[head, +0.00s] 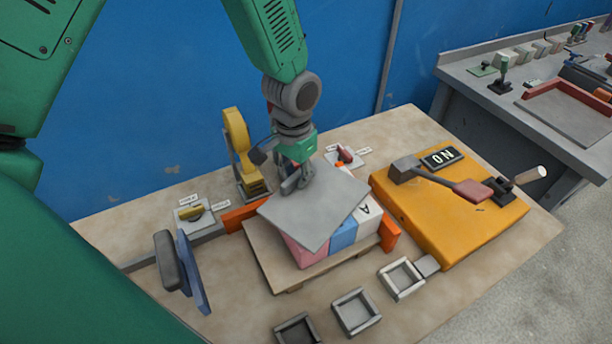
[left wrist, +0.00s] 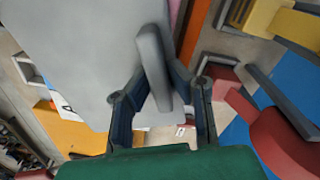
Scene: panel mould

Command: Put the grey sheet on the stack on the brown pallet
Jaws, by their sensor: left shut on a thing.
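The grey sheet (head: 315,212) is flat and nearly square. The sheet fills much of the upper left of the left wrist view (left wrist: 80,45), where the gripper's fingers (left wrist: 155,70) show near the middle. The stack (head: 344,237) has pink, blue and white parts with a letter A, and sits on the brown pallet (head: 268,262). The sheet hides most of its top. I cannot tell whether the sheet touches the stack. My right gripper is not in view.
Orange stops (head: 390,236) stand by the pallet. A yellow upright clamp (head: 239,145) is behind on the left, a blue paddle (head: 192,272) on the left. A yellow block with a lever (head: 440,225) is on the right. Small square trays (head: 356,312) line the front.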

